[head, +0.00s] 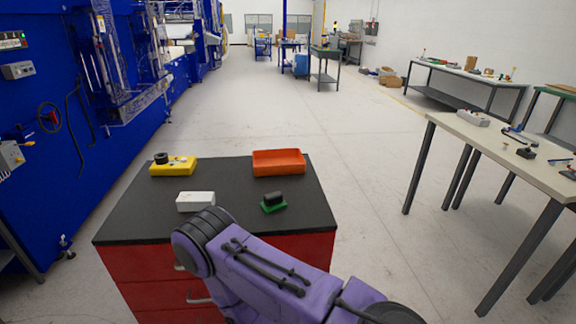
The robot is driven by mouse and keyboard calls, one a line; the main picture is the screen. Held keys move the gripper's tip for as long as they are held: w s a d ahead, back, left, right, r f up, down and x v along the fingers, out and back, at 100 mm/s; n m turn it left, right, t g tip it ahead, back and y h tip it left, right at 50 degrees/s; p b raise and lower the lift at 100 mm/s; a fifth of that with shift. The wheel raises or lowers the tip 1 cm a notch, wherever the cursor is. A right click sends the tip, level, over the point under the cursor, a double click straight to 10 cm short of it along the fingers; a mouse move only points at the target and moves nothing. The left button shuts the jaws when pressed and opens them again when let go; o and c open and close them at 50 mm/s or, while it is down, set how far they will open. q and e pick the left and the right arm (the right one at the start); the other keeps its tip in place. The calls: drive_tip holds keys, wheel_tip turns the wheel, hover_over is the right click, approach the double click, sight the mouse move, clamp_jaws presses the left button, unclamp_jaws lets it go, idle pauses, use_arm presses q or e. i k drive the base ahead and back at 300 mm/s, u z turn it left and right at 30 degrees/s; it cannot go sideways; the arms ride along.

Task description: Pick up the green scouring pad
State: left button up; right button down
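The green scouring pad (267,208) lies on the black top of a red drawer cabinet (225,212), toward its right side. A dark block (273,197) sits on the pad and hides much of its upper face. My purple right arm comes in from the lower right, and its rounded joint covers part of the cabinet's front edge. No fingers of either gripper show.
On the cabinet top are a white block (195,201), a yellow block (172,167) with a small black cylinder (161,158) on it, and an orange tray (278,163). The middle of the top is bare. A table (500,145) with small items stands at right.

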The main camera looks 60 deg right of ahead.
sight(272, 202)
drive_tip(key=k, duration=0.65)
drive_tip(key=z, duration=1.75)
drive_tip(key=i, duration=0.3)
drive_tip(key=u, duration=0.1)
